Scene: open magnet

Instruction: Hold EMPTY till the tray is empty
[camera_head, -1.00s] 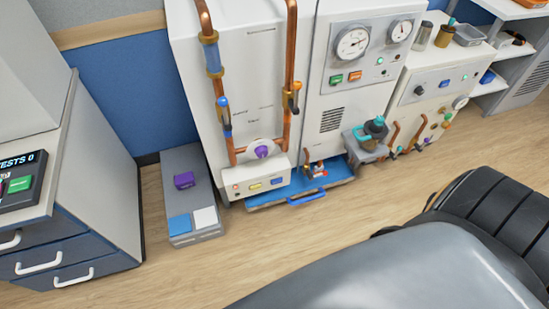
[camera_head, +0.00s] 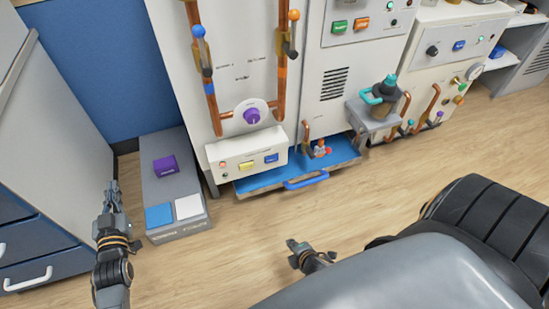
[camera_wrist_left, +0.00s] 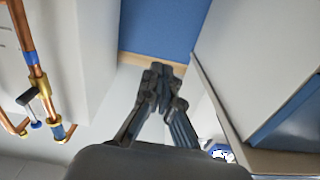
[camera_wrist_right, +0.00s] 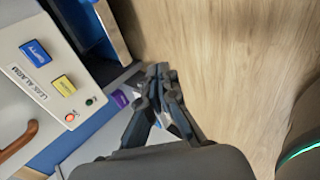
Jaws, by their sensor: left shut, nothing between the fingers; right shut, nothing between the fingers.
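The white control box (camera_head: 236,165) at the foot of the cabinet carries a blue button (camera_head: 271,158), a yellow button (camera_head: 247,166) and a red light. In the right wrist view the blue button (camera_wrist_right: 36,52) bears lettering that looks like EMPTY. Below the box a blue tray (camera_head: 262,180) with a blue handle (camera_head: 306,180) sticks out; I cannot tell whether it holds liquid. My left gripper (camera_head: 111,188) is shut and empty, left of the grey step. My right gripper (camera_head: 293,247) is shut and empty, in front of the tray, apart from the button.
A grey step (camera_head: 165,187) carries a purple block (camera_head: 165,165), a blue pad (camera_head: 159,215) and a white pad (camera_head: 189,206). Copper pipes (camera_head: 281,85) run up the cabinet above a purple knob (camera_head: 252,116). Drawers stand at left. The wooden floor before the tray is clear.

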